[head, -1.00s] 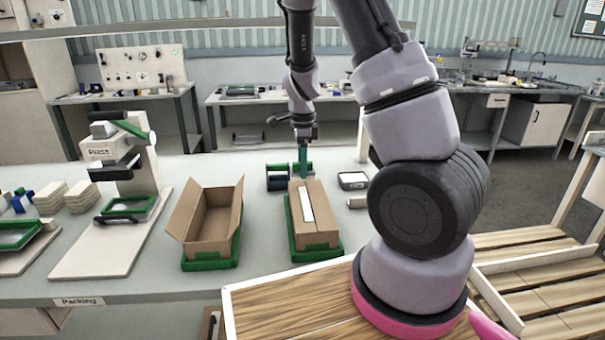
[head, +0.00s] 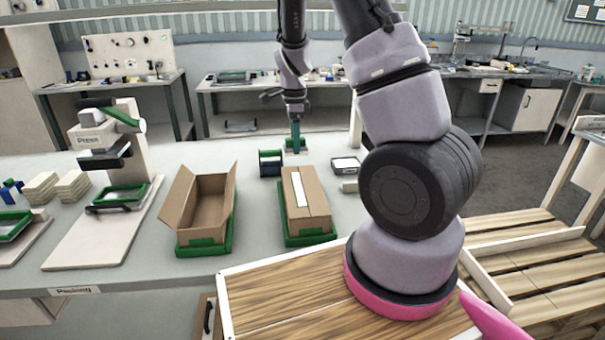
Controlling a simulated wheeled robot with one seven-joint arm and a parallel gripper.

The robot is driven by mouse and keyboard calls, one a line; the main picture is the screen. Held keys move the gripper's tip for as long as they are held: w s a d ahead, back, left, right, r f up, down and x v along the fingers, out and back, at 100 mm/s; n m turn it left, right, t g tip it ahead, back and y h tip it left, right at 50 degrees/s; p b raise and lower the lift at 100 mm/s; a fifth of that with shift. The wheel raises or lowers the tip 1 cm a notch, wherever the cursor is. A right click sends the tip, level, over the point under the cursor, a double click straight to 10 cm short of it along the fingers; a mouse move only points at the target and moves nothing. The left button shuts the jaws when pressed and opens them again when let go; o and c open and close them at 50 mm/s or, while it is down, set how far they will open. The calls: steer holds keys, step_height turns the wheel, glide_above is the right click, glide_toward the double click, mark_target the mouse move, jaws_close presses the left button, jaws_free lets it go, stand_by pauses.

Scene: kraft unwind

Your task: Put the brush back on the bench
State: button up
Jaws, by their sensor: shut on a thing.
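My gripper (head: 295,120) points down over the far part of the pale grey bench (head: 330,150), beyond the closed carton. It is shut on the brush (head: 295,137), which shows as an upright teal handle under the jaws. A green part is at the handle's lower end; I cannot tell whether it belongs to the brush or whether it touches the bench. A dark blue and green holder (head: 270,163) stands on the bench just left of the brush and nearer to me.
A taped carton (head: 317,205) and an open carton (head: 218,215) sit on green trays in front. A small white-topped device (head: 346,164) lies to the right of the brush. A press (head: 128,160) stands at left.

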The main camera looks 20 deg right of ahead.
steer(key=w+d+f, duration=0.4)
steer(key=w+d, duration=0.4)
steer(key=w, duration=0.5)
steer(key=f, duration=0.6)
steer(key=shift+w+d, duration=0.2)
steer(key=shift+d, duration=0.15)
steer(key=shift+f, duration=2.05)
steer(key=shift+f, duration=0.15)
steer(key=o, duration=1.2)
step_height(320, 180, up, 12)
steer(key=shift+r, duration=0.2)
